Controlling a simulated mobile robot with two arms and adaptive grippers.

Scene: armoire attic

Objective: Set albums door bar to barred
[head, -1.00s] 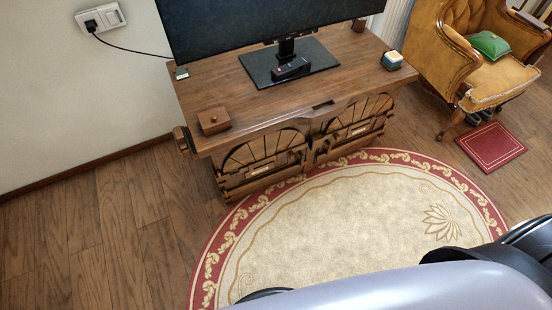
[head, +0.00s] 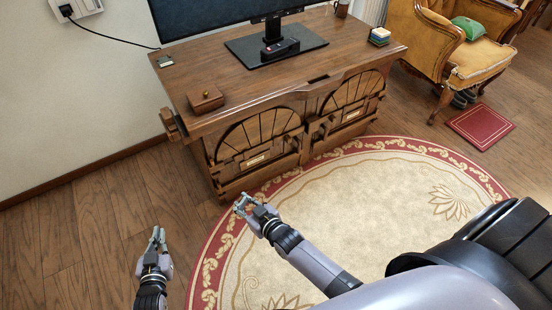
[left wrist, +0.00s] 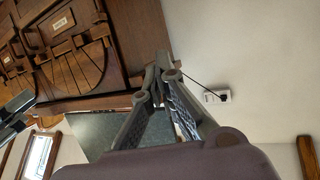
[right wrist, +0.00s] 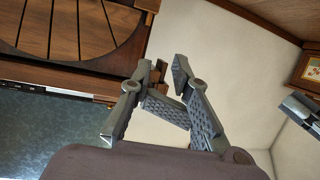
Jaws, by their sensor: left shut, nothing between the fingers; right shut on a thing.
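The wooden cabinet (head: 310,90) has two doors with fan-shaped slats, a left door (head: 258,137) and a right door (head: 350,98). Each has horizontal wooden bar pieces and a small pale label: the left label (head: 257,160) and the right label (head: 354,115). Neither label is readable, and I cannot tell how either bar is set. My left gripper (head: 157,236) is shut and empty, left of the cabinet front. My right gripper (head: 241,203) appears just below the left door's lower edge. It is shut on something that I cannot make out.
A small wooden box (head: 206,98), a monitor base (head: 276,47) and coasters (head: 380,36) are on the cabinet top. A round rug (head: 400,190) lies in front. A yellow armchair (head: 480,60) and red mat (head: 480,126) are at right. The floor at left is clear.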

